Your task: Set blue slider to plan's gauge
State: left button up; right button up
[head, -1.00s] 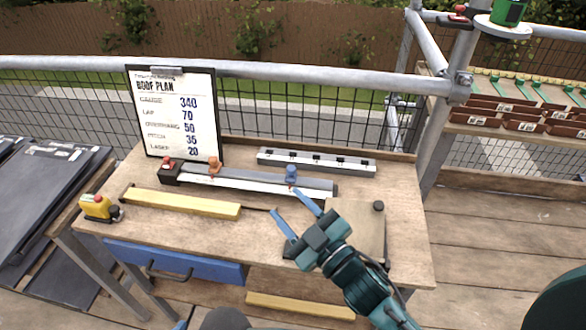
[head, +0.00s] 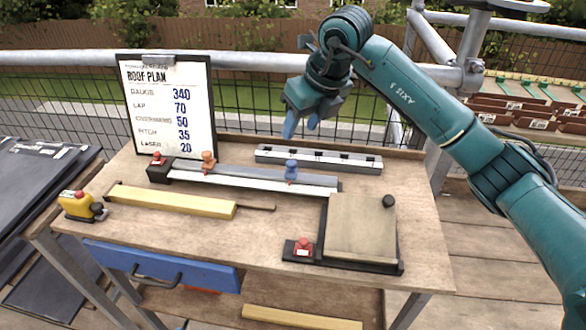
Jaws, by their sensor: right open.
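The roof plan (head: 165,108) stands on a clipboard at the back left of the bench and reads gauge 340, lap 70, overhang 50, pitch 35, laser 20. The blue slider (head: 291,171) sits on the grey and white gauge rail (head: 250,180), toward its right end. An orange slider (head: 208,161) sits further left on the rail. My right gripper (head: 301,127) is raised above the back of the bench, fingers pointing down, open and empty, apart from the blue slider. The scale under the slider is too small to read. My left gripper is not in view.
A grey slotted bar (head: 318,160) lies behind the rail. A flat board on a black base (head: 358,228) is at the right, a yellow tape measure (head: 80,207) at the left. Railing and mesh stand behind.

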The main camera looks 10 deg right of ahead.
aim_at(292, 162)
jog(key=shift+h, duration=0.4)
jog(key=x, duration=0.4)
jog(key=d+x, duration=0.1)
jog(key=x, duration=0.4)
jog(key=w+x, duration=0.1)
jog(key=x, duration=0.3)
jog(key=shift+w+d+f, duration=0.15)
jog(key=shift+d+f, duration=0.05)
grip_shut()
